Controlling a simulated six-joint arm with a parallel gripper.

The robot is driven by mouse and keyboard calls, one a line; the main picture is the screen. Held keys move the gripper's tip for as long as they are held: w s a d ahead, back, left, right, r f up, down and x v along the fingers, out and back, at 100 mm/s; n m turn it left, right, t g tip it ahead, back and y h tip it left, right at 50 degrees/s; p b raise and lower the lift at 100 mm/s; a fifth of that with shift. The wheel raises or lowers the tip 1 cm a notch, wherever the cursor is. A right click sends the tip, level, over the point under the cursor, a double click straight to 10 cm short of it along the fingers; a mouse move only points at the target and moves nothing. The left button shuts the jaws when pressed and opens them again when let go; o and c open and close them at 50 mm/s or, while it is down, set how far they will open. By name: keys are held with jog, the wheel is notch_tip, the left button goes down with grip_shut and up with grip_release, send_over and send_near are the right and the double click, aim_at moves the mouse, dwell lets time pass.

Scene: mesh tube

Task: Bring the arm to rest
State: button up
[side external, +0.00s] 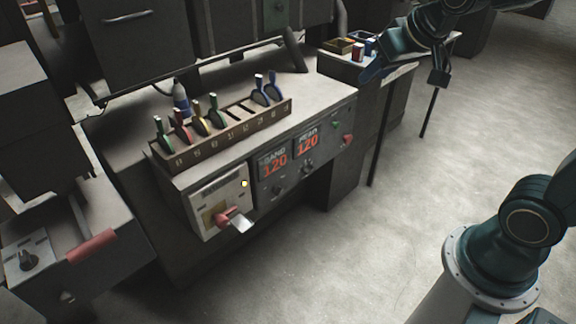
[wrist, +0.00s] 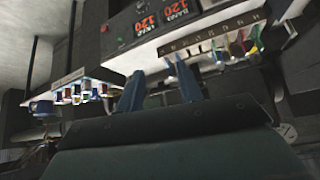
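My gripper (side external: 373,72) is at the upper right of the side view, in the air by the small side table with colored blocks. In the wrist view its two blue fingers (wrist: 158,86) stand well apart, with nothing held between them. The side view shows one blue finger clearly; the rest of the gripper is partly hidden by the wrist. I cannot tell its exact height above the table.
A machine bench carries a slotted rack (side external: 225,130) with several colored-handled tools and a bottle (side external: 181,98) behind it. Its front has a red-handled switch (side external: 229,217) and a display panel (side external: 290,160) reading 120 twice. A side table (side external: 398,75) holds small bins.

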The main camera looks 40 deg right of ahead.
jog(key=s+a+n, duration=0.1)
jog(key=s+a, duration=0.1)
jog(key=s, duration=0.5)
jog(key=s+a+n+g+y, duration=0.1)
jog(key=s+a, duration=0.2)
jog(key=s, duration=0.5)
jog(key=shift+f+n+g+y, duration=0.3)
jog(key=shift+f+n, duration=0.05)
jog(key=shift+n, duration=0.05)
